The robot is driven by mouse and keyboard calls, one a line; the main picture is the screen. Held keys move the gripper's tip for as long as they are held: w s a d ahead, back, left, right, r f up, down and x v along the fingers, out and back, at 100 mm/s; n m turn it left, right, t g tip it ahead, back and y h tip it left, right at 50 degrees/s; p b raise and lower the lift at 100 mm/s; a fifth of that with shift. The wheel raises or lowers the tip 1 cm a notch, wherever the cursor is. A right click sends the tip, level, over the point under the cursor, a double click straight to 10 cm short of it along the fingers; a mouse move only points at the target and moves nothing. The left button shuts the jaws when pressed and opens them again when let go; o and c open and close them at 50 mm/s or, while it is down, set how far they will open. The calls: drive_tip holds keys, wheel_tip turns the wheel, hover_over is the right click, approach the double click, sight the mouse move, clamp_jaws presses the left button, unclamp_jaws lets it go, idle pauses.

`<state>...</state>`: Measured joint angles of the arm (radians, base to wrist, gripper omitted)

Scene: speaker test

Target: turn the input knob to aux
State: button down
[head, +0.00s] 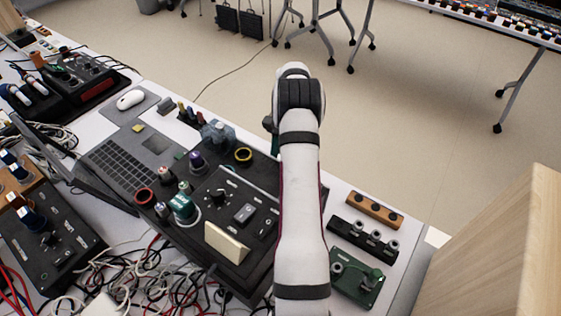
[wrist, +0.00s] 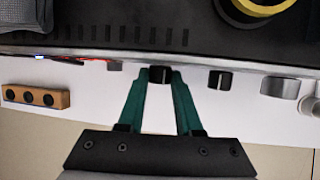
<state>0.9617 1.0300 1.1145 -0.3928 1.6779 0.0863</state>
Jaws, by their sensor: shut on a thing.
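In the wrist view, my gripper (wrist: 160,78) has green fingers closed on a small black knob (wrist: 160,72) on the pale strip below a dark, slotted surface. To its right are a second black knob (wrist: 220,80) with a light pointer line and a wider silver knob (wrist: 280,87). No input or aux label is legible, so I cannot tell the knob's setting. In the head view, my arm hides the gripped knob and most of the gripper; only a bit of green finger shows beside the wrist.
A yellow ring (wrist: 250,6) sits on the dark surface at upper right. A wooden block (wrist: 35,97) with dark round spots is at left. In the head view, a laptop (head: 128,160) and tangled cables (head: 150,280) lie left of my arm; a wooden panel (head: 500,255) stands at right.

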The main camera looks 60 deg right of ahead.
drive_tip(key=shift+w+f+m+g, duration=0.1)
drive_tip(key=shift+w+m+g, duration=0.1)
drive_tip(key=shift+g, duration=0.7)
drive_tip(key=shift+w+f+m+g, duration=0.1)
drive_tip(key=shift+w+m+g, duration=0.1)
drive_tip(key=shift+g, duration=0.7)
drive_tip(key=c, duration=0.6)
unclamp_jaws()
drive_tip(key=shift+r, duration=0.1)
wheel_tip(320, 180, up, 4)
drive_tip(key=shift+f, duration=0.15)
drive_tip(key=s+r, duration=0.2)
drive_tip(key=s, duration=0.2)
drive_tip(key=s+d+r, duration=0.1)
drive_tip(key=s+r, duration=0.1)
drive_tip(key=s, duration=0.1)
drive_tip(key=s+r, duration=0.3)
drive_tip(key=s, duration=0.1)
drive_tip(key=shift+s+d+r, duration=0.1)
drive_tip(key=shift+s+d, duration=0.2)
